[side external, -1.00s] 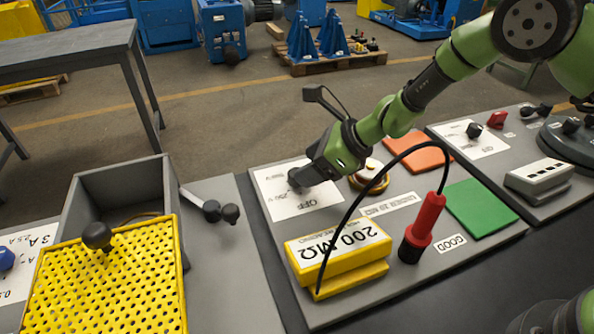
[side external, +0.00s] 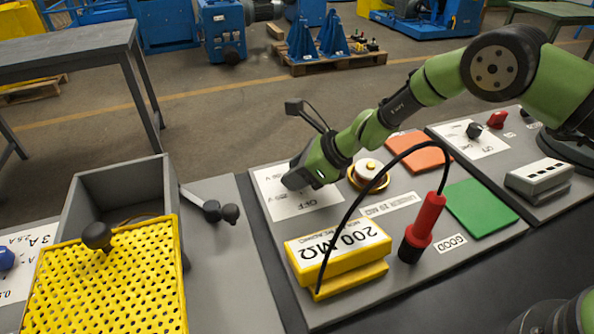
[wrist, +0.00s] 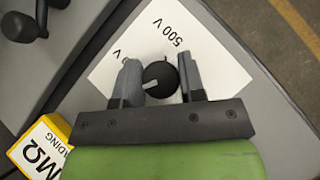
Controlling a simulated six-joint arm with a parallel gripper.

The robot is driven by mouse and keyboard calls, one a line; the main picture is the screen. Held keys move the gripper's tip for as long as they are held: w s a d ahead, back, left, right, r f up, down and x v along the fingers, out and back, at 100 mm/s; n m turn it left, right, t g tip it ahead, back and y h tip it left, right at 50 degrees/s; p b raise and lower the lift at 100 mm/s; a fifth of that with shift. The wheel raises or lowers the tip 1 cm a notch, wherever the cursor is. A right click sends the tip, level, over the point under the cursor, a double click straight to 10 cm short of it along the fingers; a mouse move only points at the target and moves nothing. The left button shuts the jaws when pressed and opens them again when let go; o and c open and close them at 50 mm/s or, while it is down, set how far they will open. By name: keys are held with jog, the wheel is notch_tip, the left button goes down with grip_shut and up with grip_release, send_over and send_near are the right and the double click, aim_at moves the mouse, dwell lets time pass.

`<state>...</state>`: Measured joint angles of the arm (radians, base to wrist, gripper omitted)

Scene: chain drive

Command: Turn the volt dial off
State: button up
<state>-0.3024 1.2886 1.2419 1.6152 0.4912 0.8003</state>
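The volt dial is a round black knob (wrist: 160,79) with a pale pointer mark at its lower left in the wrist view. It sits on a white card (side external: 315,205) marked OFF and with voltages; "500 V" reads above the knob in the wrist view. My gripper (wrist: 160,75) is over the dial, one grey finger on each side of the knob. The fingers look parted, with little space at the knob's sides; contact is not clear. In the side view my gripper (side external: 293,182) is low over the card and hides the dial.
A yellow 200 MΩ block (side external: 340,250), a red probe (side external: 425,225) with a black cable, and a brass-rimmed white button (side external: 368,170) share the grey panel. Orange (side external: 420,152) and green (side external: 480,207) pads lie right. A yellow perforated cover (side external: 105,275) is left.

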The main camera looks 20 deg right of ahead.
jog(key=shift+w+r+n+g+y, duration=0.1)
jog(key=shift+n+g+y, duration=0.55)
jog(key=shift+n, duration=0.45)
jog(key=shift+n+g+y, duration=0.25)
jog(key=shift+n+g, duration=0.8)
jog(key=shift+n, duration=0.25)
jog(key=o, duration=0.9)
jog(key=shift+o, duration=0.2)
jog(key=shift+d, duration=0.1)
jog(key=v, duration=0.9)
jog(key=shift+d+r, duration=0.2)
jog(key=shift+r, duration=0.1)
